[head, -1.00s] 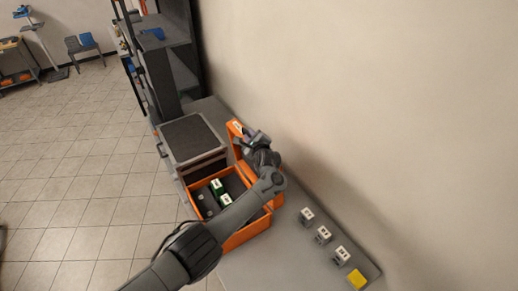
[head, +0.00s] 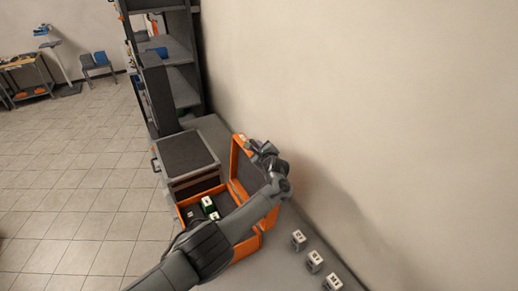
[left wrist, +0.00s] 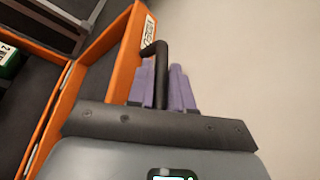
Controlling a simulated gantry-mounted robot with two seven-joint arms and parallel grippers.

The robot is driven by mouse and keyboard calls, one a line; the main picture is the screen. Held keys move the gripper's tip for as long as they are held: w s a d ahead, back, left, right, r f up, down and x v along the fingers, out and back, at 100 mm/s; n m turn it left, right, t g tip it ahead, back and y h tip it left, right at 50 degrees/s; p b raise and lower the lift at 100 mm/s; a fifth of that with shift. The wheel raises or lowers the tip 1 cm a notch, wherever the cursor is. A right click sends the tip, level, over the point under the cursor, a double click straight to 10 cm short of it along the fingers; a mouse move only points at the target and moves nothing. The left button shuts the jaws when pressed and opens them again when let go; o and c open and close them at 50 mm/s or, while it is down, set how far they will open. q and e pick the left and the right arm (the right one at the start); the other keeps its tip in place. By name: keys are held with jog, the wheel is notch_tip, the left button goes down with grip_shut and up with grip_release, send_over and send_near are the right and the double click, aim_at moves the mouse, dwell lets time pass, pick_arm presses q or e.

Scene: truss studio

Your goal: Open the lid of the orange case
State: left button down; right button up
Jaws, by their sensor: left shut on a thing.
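The orange case (head: 248,246) stands on the grey bench with its inside exposed. Its lid (head: 237,166) stands raised, roughly upright, along the case's wall side, with its dark lining showing. My left gripper (head: 259,148) is at the top edge of the lid. In the left wrist view, its purple fingers (left wrist: 166,88) are closed around a black bent handle (left wrist: 161,55) at the orange lid edge (left wrist: 122,60). Green and white items (head: 208,205) lie in the case. My left forearm hides part of the case. My right gripper is not in view.
A grey box (head: 188,152) stands just behind the case, with dark shelving (head: 175,60) beyond. Several small grey blocks (head: 298,240) sit in a row on the bench at the front right. The plain wall is close on the right.

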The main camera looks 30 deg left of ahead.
pick_arm(q)
jog(key=c, duration=1.4)
grip_release()
jog(key=shift+s+d+r+p, duration=0.2)
jog(key=shift+p, duration=0.35)
jog(key=p+v, duration=0.2)
jog(key=p, duration=0.1)
jog(key=shift+s+d+r, duration=0.15)
jog(key=p+v, duration=0.2)
jog(key=v, duration=0.4)
jog(key=shift+s+d, duration=0.55)
jog(key=shift+d, duration=0.05)
jog(key=shift+r, duration=0.1)
